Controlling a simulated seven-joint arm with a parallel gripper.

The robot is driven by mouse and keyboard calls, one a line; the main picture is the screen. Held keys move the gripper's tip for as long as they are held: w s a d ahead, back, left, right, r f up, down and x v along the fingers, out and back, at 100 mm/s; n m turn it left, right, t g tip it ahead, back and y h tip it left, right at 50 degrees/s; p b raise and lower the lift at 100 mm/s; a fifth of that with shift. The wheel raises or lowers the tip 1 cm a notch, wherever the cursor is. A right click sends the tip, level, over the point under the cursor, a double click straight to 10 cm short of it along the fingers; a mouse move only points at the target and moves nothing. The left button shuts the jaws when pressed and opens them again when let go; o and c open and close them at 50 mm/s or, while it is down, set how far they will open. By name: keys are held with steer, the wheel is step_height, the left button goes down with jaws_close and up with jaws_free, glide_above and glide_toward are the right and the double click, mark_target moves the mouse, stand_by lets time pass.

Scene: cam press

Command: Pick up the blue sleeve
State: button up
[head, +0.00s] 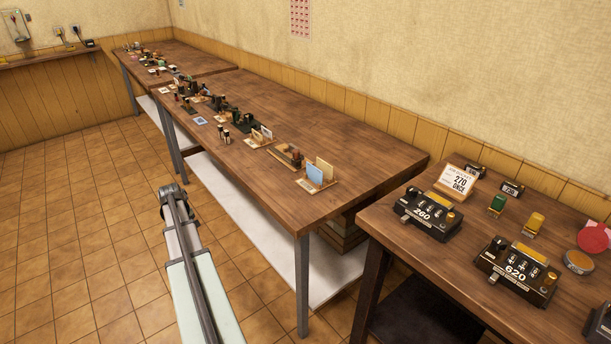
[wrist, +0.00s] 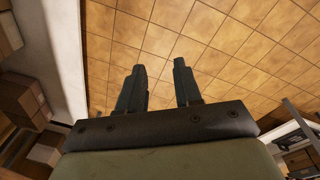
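A light-blue upright flat piece (head: 315,173), which looks like a sleeve, stands in a wooden holder (head: 312,187) near the front right end of the long table. A cream piece (head: 325,166) stands just behind it. A smaller blue-edged flat square (head: 200,121) lies farther back along the table's left edge; I cannot tell if it is a sleeve. My gripper (wrist: 160,66) is open and empty in the wrist view, its two fingers apart above the tiled floor. My arm reaches beside the long table, off its left edge. No blue piece shows in the wrist view.
The long table (head: 290,118) holds several small stamps and racks along its left edge; its right side is clear. A nearer table (head: 400,258) at right carries black numbered devices (head: 427,214), a 270 card (head: 459,181) and a red disc (head: 594,236). Tiled floor lies open at left.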

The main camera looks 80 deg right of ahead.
steer(key=s+d+r+h, duration=0.2)
steer(key=s+d+r, duration=0.8)
steer(key=d+r, duration=0.5)
step_height(320, 180, up, 14)
steer(key=m+y, duration=0.3)
steer(key=m, duration=0.3)
glide_above(314, 182)
steer(key=f, duration=1.3)
steer(key=shift+d+f, duration=0.2)
steer(key=shift+c, duration=0.4)
jaws_close()
